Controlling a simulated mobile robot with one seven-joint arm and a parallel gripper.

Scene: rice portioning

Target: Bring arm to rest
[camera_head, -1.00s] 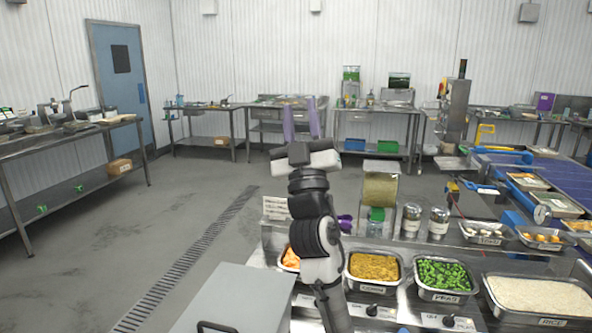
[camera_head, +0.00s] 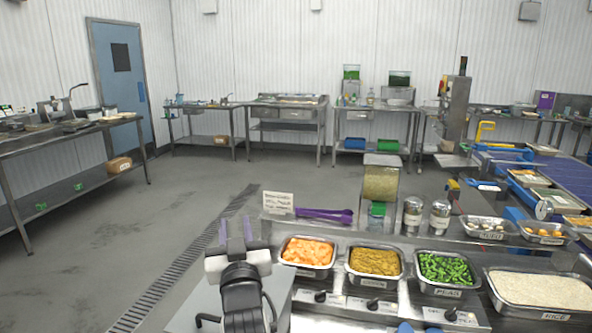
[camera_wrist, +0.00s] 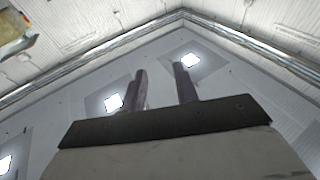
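My gripper (camera_head: 235,231) is at the lower middle of the head view, above the grey lidded surface left of the food counter. Its two purple fingers point up and stand apart with nothing between them. In the wrist view the fingers (camera_wrist: 160,88) are also apart and empty, against the ceiling and its lights. My gripper touches none of the food pans.
The counter holds pans of orange pieces (camera_head: 308,251), corn (camera_head: 375,262), peas (camera_head: 447,268) and rice (camera_head: 541,291). Purple tongs (camera_head: 325,215) lie behind them, beside a sign (camera_head: 278,203). Two shakers (camera_head: 439,217) stand further right. The floor at left is clear.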

